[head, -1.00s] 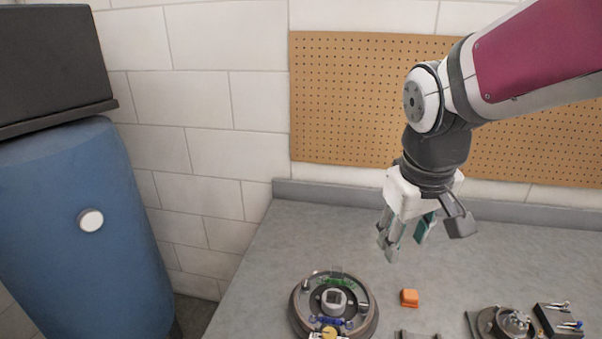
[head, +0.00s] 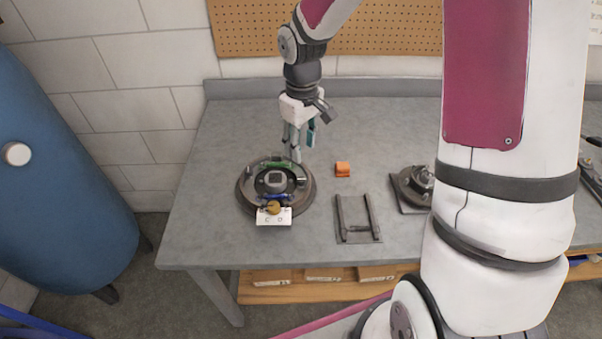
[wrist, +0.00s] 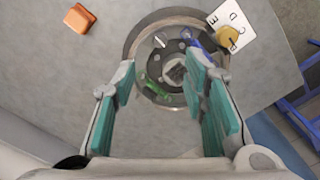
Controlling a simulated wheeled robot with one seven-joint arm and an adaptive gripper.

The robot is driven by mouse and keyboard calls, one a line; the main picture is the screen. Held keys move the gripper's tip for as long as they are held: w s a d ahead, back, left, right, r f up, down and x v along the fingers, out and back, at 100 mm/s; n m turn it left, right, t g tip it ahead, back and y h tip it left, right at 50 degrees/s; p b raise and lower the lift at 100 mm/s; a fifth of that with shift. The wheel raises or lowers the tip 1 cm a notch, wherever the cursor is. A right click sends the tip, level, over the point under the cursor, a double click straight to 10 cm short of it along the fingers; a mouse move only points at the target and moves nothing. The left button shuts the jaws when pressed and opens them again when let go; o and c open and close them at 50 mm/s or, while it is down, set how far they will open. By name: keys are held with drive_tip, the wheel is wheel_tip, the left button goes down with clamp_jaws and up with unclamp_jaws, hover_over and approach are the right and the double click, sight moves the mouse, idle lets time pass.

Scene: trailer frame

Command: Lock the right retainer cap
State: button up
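A round dark brake-like assembly (head: 243,198) sits on the grey bench, with a square-topped hub (head: 275,180), a green spring (head: 279,164) at its back and a blue spring (head: 273,196) at its front. A small pale pin-like part, probably the right retainer cap (head: 301,181), stands at its right side. It also shows in the wrist view (wrist: 160,41). Whether it is locked cannot be told. My gripper (head: 298,157) is open and empty, pointing down above the assembly's back right edge. In the wrist view the teal finger pads stand apart on either side of the assembly (wrist: 140,32).
A lettered white card (head: 274,217) with a yellow knob is at the assembly's front. An orange block (head: 343,169), a dark U-shaped stand (head: 358,238) and another round part (head: 408,200) lie to the right. My own arm hides the bench's right part. A blue tank (head: 60,190) stands left.

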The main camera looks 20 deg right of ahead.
sight(302, 179)
wheel_tip(302, 179, down, 11)
drive_tip(key=shift+f+p, duration=0.2)
drive_tip(key=shift+p, duration=0.15)
clamp_jaws()
